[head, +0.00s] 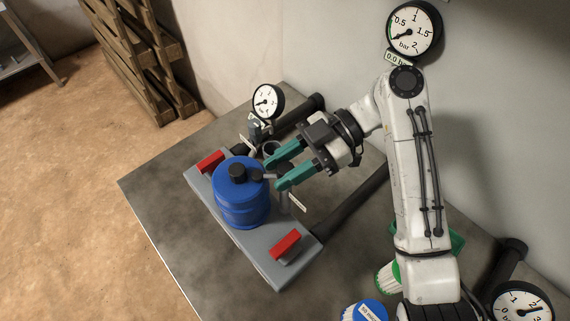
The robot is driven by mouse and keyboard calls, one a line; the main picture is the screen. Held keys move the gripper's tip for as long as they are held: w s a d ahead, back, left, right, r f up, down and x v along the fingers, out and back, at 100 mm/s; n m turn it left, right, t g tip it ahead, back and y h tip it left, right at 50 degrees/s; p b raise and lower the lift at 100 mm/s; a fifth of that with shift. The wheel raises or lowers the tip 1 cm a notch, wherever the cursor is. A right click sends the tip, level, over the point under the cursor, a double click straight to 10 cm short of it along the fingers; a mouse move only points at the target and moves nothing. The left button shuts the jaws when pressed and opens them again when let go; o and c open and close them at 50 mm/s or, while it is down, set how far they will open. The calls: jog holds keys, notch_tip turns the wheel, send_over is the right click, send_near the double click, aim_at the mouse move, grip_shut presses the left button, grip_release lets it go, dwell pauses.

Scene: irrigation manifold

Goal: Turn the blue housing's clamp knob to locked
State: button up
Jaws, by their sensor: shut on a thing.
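The blue housing (240,205) stands upright on a grey bracket, with a dark cap (237,171) on its lid. The clamp knob (284,169) is a small dark part at the housing's right side, mostly hidden between my teal fingers. My gripper (275,175) reaches in from the right and is shut on the knob, its fingertips close beside the housing's upper rim. Which way the knob points, and any lock mark, I cannot make out.
The grey bracket (268,265) has red blocks, one at the left (210,161) and one at the front (285,245). Dark pipes (350,201) and a small gauge (267,101) lie behind. The table's left side (160,190) is clear.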

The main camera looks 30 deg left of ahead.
jog(key=o, duration=1)
jog(key=shift+c, duration=0.2)
jog(key=b+v, duration=0.2)
jog(key=v, duration=0.9)
jog(key=shift+s, duration=0.1)
